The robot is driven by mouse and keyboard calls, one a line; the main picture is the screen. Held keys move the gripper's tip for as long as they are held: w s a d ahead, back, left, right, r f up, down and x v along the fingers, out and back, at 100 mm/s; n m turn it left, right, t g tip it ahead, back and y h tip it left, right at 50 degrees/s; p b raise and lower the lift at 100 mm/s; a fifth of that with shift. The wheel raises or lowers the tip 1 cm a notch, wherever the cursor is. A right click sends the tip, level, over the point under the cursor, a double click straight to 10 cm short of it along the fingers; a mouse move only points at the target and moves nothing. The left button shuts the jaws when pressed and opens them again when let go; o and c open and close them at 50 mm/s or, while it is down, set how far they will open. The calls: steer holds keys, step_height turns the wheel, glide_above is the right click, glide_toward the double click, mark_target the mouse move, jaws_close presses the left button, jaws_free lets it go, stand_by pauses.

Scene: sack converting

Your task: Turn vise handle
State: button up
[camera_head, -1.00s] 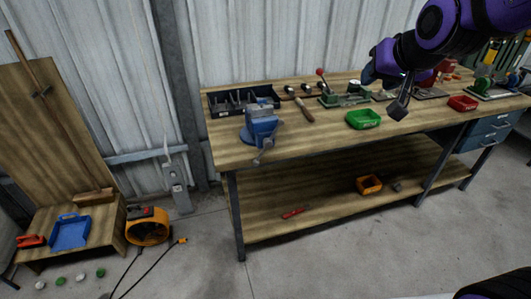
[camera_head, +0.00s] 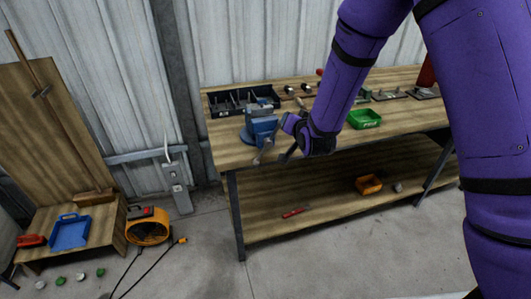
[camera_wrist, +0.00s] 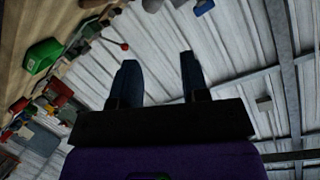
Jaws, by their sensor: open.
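The blue vise (camera_head: 261,128) is fixed at the front left of the workbench in the head view. Its grey handle (camera_head: 262,155) hangs at the front, below the bench edge. My gripper (camera_head: 286,157) is just right of the handle, with a small gap seen between them; depth is hard to judge. In the wrist view my gripper's two fingers (camera_wrist: 159,75) stand wide apart with nothing between them. The handle cannot be made out in the wrist view. My arm hides part of the bench to the right of the vise.
A dark divided bin (camera_head: 240,102) stands behind the vise. A green tray (camera_head: 364,119) sits right of my wrist, and it also shows in the wrist view (camera_wrist: 42,57). The lower shelf (camera_head: 330,195) holds an orange bin (camera_head: 369,185).

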steer(key=a+f+t, duration=0.2)
steer(key=a+f, duration=0.1)
steer(key=f, duration=0.5)
steer(key=t+y, duration=0.1)
steer(key=y, duration=0.1)
glide_toward(265, 150)
steer(key=x, duration=0.9)
steer(key=shift+w, duration=0.1)
jaws_close()
